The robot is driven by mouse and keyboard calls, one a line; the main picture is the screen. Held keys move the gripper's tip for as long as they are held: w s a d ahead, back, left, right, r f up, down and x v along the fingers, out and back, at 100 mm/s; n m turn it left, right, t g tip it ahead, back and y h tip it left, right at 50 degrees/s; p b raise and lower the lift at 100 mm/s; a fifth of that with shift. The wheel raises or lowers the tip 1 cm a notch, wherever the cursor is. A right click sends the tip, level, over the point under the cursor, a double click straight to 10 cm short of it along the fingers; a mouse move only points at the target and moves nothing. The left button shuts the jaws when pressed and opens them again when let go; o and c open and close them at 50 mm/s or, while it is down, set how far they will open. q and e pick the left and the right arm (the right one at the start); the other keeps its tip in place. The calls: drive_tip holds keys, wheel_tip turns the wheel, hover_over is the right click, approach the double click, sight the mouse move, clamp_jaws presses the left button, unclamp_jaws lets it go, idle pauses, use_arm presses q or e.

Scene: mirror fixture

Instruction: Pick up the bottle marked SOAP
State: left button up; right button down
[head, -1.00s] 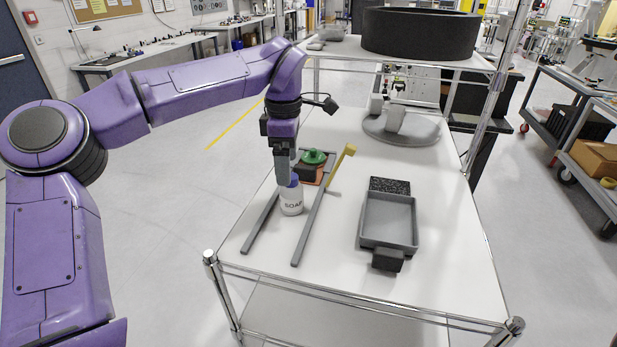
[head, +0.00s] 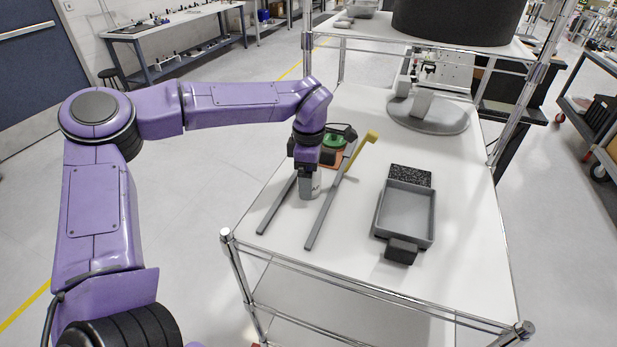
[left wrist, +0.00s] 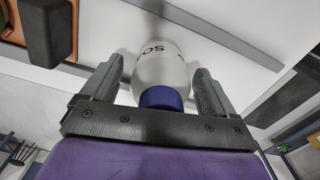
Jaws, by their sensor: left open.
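The soap bottle (left wrist: 162,62) is white with a blue cap and dark letters, partly cut off, in the left wrist view. It stands on the white cart top between two grey rails. In the head view my gripper mostly hides the bottle. My left gripper (left wrist: 155,85) is open, its two fingers on either side of the bottle near the cap, with a visible gap at each side. It also shows in the head view (head: 309,188), pointing down over the bottle. My right gripper is not in view.
Grey rails (head: 278,204) and (head: 325,212) flank the bottle. A green and orange item (head: 333,152) and a yellow-handled tool (head: 364,146) lie behind. A grey tray (head: 378,216) is to the right. A round grey base (head: 455,119) stands farther back.

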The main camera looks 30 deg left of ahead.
use_arm(q)
drive_tip(key=shift+s, duration=0.15)
drive_tip(key=shift+c, duration=0.3)
drive_tip(key=shift+d, duration=0.1)
drive_tip(key=c, duration=1.1)
drive_tip(key=shift+r, duration=0.1)
